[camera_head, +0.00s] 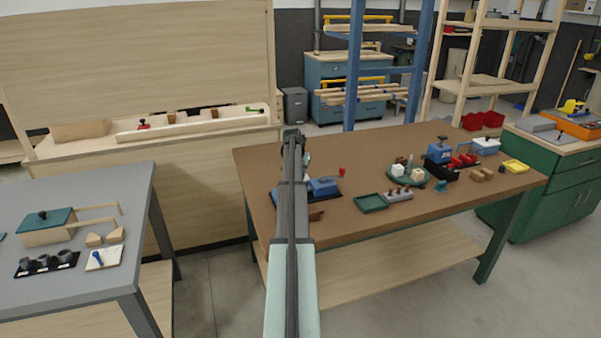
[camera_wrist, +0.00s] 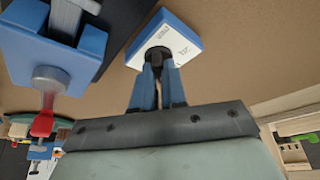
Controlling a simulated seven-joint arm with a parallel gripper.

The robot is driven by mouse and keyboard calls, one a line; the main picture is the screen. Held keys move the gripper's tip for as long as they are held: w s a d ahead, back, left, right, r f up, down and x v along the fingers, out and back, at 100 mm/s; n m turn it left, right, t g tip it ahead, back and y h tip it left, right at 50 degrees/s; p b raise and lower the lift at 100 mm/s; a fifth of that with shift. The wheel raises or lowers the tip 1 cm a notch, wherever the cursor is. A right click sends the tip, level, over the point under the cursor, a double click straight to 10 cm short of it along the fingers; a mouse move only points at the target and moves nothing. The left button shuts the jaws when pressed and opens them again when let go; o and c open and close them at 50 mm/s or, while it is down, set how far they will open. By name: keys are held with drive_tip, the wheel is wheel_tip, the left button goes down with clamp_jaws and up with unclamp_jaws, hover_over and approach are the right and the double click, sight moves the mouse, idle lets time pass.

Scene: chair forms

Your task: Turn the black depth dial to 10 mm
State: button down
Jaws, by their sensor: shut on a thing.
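In the wrist view, the black depth dial (camera_wrist: 157,55) sits on a small white plate (camera_wrist: 186,47) with blue edges and printed marks. The marks are too small and skewed to read, so I cannot tell the dial's setting. My gripper (camera_wrist: 158,68) has its blue fingers shut on the dial, one on each side. The fingertips hide part of the dial. In the head view, my arm covers the dial and the fingers.
A blue vise-like device (camera_head: 322,187) with a red knob (camera_head: 341,171) stands close beside the dial; it also shows in the wrist view (camera_wrist: 50,45). A green tray (camera_head: 371,203) lies farther right on the brown table (camera_head: 300,233). Bare tabletop lies between them.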

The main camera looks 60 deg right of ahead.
drive_tip(key=shift+m+g, duration=0.4)
drive_tip(key=shift+m, duration=0.5)
drive_tip(key=c, duration=1.2)
unclamp_jaws()
drive_tip(key=shift+r, duration=0.1)
drive_tip(key=v, duration=1.3)
drive_tip(key=shift+w+a+r, duration=0.1)
drive_tip(key=shift+r, duration=0.2)
